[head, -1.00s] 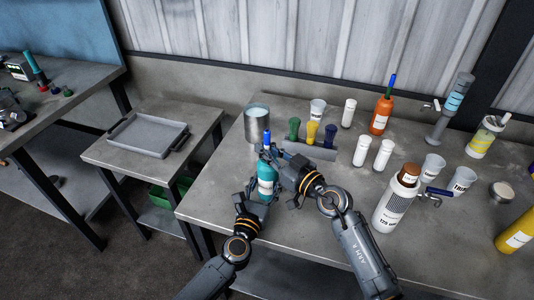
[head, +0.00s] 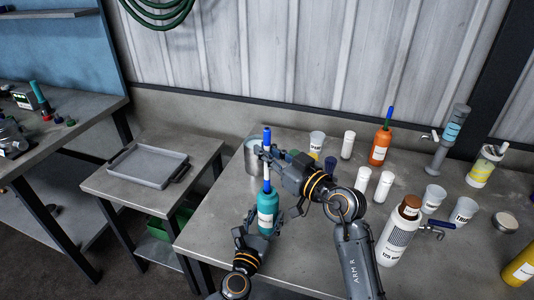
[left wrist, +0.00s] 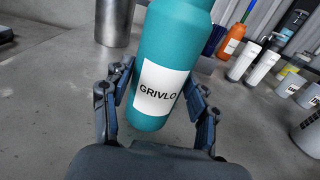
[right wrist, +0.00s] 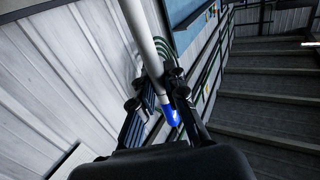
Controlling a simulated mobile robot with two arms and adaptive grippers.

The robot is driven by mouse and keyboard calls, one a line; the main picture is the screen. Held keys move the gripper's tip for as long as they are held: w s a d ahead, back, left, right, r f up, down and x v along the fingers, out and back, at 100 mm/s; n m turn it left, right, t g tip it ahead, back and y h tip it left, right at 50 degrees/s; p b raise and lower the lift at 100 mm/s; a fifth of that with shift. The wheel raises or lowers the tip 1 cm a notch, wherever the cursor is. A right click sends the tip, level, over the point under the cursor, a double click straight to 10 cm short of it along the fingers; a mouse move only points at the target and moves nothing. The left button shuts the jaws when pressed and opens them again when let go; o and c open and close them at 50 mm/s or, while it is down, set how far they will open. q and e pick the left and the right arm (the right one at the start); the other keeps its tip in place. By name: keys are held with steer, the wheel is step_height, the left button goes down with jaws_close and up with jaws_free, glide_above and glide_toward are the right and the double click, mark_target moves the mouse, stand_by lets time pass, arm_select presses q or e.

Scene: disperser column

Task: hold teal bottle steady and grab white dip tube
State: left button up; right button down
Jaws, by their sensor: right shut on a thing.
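The teal bottle (head: 267,212) stands upright near the table's front left edge; its label faces me in the left wrist view (left wrist: 157,90). My left gripper (left wrist: 160,75) is open, with one finger on each side of the bottle. The white dip tube (head: 267,174) with a blue top end rises upright above the bottle. My right gripper (head: 266,155) is shut on the tube below that blue end. In the right wrist view the tube (right wrist: 143,45) runs between the fingers. Whether its lower end is still inside the bottle I cannot tell.
A metal beaker (head: 252,160) stands just behind the tube. White bottles, an orange bottle (head: 380,147), cups and a large white container (head: 399,232) stand to the right. A grey tray (head: 148,165) lies on the lower table at left. The table's front edge is close to the bottle.

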arm_select(q)
steer(key=shift+o, duration=0.9)
steer(key=shift+s, duration=0.1)
